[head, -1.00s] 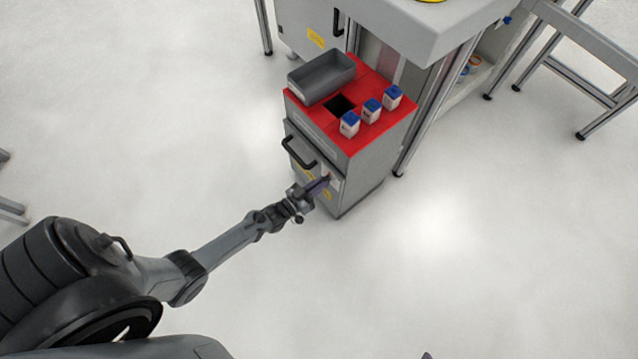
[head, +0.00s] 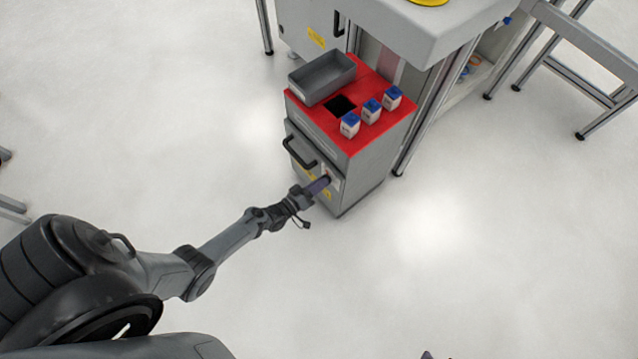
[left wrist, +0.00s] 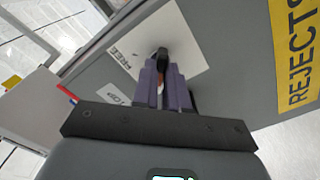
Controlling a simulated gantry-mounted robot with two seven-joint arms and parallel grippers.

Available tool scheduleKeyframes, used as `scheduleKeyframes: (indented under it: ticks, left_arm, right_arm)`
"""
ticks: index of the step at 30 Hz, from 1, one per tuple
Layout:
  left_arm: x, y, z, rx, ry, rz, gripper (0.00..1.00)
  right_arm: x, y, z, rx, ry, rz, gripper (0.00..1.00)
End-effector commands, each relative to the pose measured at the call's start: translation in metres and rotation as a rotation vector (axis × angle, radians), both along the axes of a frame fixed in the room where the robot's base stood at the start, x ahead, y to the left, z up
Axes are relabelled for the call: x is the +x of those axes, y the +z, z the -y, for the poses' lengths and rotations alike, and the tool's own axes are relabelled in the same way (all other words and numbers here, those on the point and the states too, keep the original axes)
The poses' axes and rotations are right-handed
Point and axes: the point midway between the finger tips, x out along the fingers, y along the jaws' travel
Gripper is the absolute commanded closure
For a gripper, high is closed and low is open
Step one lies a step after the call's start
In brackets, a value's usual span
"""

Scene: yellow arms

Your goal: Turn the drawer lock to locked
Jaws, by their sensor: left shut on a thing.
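The grey drawer cabinet (head: 362,180) stands under the bench edge, with a black bar handle (head: 298,150) on its drawer front. The lock is a small black knob (left wrist: 161,53) on a white plate (left wrist: 185,38) on the cabinet front. One label on the plate reads FREE (left wrist: 124,59); a second label (left wrist: 113,94) is hard to read. My left gripper (head: 325,181) is at the plate, and its purple fingers (left wrist: 164,78) are shut on the knob. The fingers hide part of the knob, so its exact setting is unclear. My right gripper is not in view.
The cabinet's red top (head: 372,72) carries a grey bin (head: 322,80) and three white, blue-capped containers (head: 349,125). A yellow REJECTS label (left wrist: 296,50) is on the cabinet front. The floor (head: 440,250) in front is clear.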

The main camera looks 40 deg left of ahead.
Motion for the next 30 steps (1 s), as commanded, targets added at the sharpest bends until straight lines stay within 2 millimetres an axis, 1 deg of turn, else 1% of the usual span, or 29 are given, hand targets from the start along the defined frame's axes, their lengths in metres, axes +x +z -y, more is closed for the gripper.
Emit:
scheduleKeyframes:
  ticks: [12, 13, 15, 18, 26, 30]
  left_arm:
    - [-0.0004, -0.0010, 0.0002, -0.012, 0.000, -0.004, 1.00]
    - [-0.0004, -0.0010, 0.0002, -0.012, 0.000, -0.004, 0.85]
    - [-0.0004, -0.0008, 0.0002, -0.011, 0.000, -0.004, 0.75]
    - [-0.0003, -0.0007, 0.0002, -0.010, 0.000, -0.003, 0.62]
    - [-0.0004, -0.0002, 0.0000, -0.009, 0.000, -0.003, 0.62]
    - [-0.0065, 0.0006, -0.0009, -0.009, 0.000, -0.003, 0.62]
  right_arm:
    - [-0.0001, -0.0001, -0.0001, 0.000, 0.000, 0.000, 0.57]
    - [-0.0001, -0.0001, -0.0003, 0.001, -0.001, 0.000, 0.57]
    - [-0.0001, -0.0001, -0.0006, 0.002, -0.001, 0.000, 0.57]
    - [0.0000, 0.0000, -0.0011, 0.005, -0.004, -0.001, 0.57]
    - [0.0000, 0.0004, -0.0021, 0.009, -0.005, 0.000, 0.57]
    - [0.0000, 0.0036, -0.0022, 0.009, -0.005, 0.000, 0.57]
